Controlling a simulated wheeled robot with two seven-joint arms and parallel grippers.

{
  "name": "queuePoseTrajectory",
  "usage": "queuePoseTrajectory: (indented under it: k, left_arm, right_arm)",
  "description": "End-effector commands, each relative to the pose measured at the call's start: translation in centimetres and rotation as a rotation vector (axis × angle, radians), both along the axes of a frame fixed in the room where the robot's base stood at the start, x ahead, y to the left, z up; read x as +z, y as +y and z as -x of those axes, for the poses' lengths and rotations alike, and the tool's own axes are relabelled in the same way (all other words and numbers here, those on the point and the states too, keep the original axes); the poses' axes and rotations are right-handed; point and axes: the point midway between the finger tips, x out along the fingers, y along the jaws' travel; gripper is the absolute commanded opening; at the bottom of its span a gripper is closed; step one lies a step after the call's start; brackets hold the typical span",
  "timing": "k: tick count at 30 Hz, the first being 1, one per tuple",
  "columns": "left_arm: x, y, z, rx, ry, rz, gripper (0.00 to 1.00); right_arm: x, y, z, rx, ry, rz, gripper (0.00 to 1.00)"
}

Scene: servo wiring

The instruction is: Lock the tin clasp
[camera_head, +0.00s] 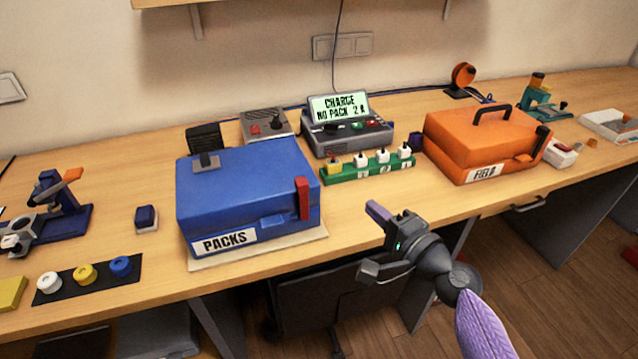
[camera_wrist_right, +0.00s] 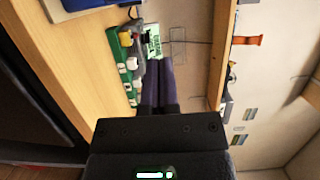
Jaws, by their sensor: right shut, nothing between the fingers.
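A blue tin (camera_head: 245,190) labelled PACKS stands on a thin board at the bench's front edge, its lid down. A red clasp (camera_head: 303,198) is upright at the right end of its front; I cannot tell if it is locked. A blue tab shows lower on the front. My right gripper (camera_head: 377,210) is right of the tin and in front of the bench, apart from the clasp. Its dark fingers (camera_wrist_right: 158,88) are together and empty in the right wrist view. A blue edge of the tin (camera_wrist_right: 85,4) shows there at the top left. My left gripper is not in view.
An orange case (camera_head: 480,140) labelled FIELD stands at the right. A green rack (camera_head: 368,167) with several white and yellow plugs and a grey charger (camera_head: 345,138) reading "NO PACK" are behind my gripper. Colored spools (camera_head: 85,273) lie at the left. Bare bench lies right of the tin.

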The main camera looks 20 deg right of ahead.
Motion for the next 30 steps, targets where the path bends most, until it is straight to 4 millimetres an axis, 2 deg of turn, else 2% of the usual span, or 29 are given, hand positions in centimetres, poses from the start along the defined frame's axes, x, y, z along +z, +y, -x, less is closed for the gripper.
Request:
queuePoseTrajectory:
  k: [5, 15, 18, 22, 30]
  left_arm:
    - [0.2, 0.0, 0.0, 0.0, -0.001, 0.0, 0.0]
    - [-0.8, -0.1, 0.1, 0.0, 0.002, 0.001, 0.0]
    - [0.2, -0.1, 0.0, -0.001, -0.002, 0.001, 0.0]
    - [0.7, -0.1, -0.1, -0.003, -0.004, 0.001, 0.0]
    - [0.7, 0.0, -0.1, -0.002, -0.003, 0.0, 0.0]
  right_arm:
    - [0.2, 0.7, -2.3, 0.0, -0.003, -0.001, 0.0]
    - [-0.2, 3.0, -9.4, 0.0, 0.0, 0.0, 0.0]
    - [0.3, 4.8, -9.3, 0.002, 0.001, -0.001, 0.0]
    - [0.1, 6.3, -9.2, 0.001, 0.002, 0.0, 0.0]
    - [0.0, 7.0, -9.1, -0.001, 0.001, 0.003, 0.0]
